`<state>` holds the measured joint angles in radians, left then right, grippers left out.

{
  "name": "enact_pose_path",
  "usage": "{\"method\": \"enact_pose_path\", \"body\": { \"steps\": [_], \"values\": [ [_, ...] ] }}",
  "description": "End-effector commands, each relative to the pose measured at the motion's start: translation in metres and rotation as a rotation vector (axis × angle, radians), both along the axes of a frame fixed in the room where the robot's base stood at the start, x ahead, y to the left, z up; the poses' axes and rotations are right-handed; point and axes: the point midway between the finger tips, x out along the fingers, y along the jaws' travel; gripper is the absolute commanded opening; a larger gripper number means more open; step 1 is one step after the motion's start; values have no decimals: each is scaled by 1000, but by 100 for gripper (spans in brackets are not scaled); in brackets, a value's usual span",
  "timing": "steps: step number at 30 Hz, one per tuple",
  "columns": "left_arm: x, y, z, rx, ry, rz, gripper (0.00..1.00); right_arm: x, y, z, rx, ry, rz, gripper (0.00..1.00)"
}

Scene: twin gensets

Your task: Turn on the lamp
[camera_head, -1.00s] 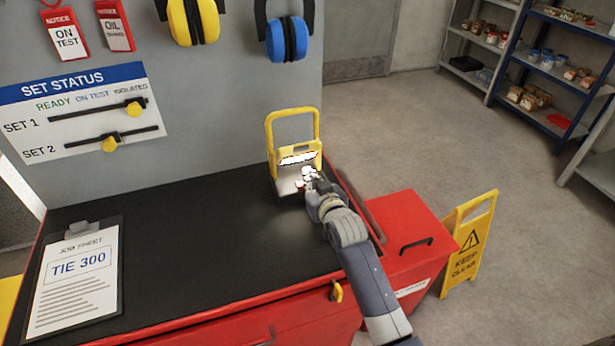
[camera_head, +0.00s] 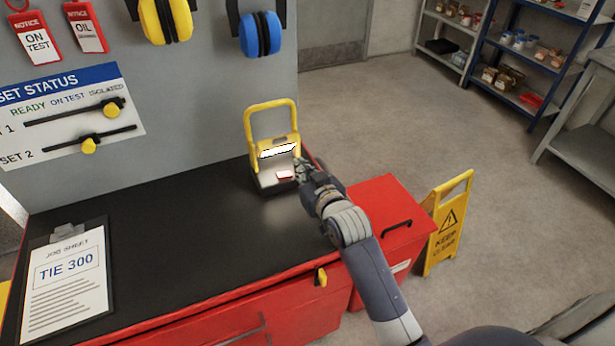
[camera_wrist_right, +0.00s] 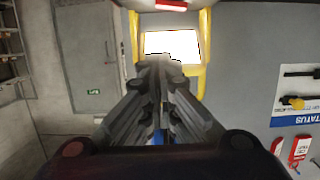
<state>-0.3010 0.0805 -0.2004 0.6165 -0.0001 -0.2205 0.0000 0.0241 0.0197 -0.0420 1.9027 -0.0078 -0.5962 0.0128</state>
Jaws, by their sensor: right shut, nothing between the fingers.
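The lamp (camera_head: 272,118) is a yellow frame with a looped handle, standing upright near the right back of the black bench top. Its panel (camera_head: 277,151) glows bright white. A red switch (camera_head: 285,175) shows on its pale base, uncovered. My right gripper (camera_head: 301,168) is just right of the switch, shut and empty; I cannot tell whether it touches the lamp's base. In the right wrist view, the shut fingers (camera_wrist_right: 158,62) point at the bright panel (camera_wrist_right: 172,45), and the red switch (camera_wrist_right: 171,5) is at the top edge. My left gripper is not in view.
A clipboard (camera_head: 66,275) lies on the bench top (camera_head: 190,225) at the left. A grey panel with a status board (camera_head: 70,110) and ear defenders (camera_head: 260,34) stands behind. A red cabinet (camera_head: 385,215) and a yellow floor sign (camera_head: 446,230) are on the right.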

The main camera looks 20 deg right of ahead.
Motion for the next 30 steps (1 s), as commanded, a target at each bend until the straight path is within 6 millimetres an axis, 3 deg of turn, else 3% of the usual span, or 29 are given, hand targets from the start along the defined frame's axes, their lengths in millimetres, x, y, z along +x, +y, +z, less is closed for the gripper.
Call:
{"method": "enact_pose_path", "body": {
  "steps": [9, 30],
  "values": [
    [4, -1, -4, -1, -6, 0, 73, -28, -2, 6, 0, 1, 0, 0],
    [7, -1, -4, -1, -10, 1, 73, -30, -2, 7, 0, 1, 0, 0]
  ]
}}
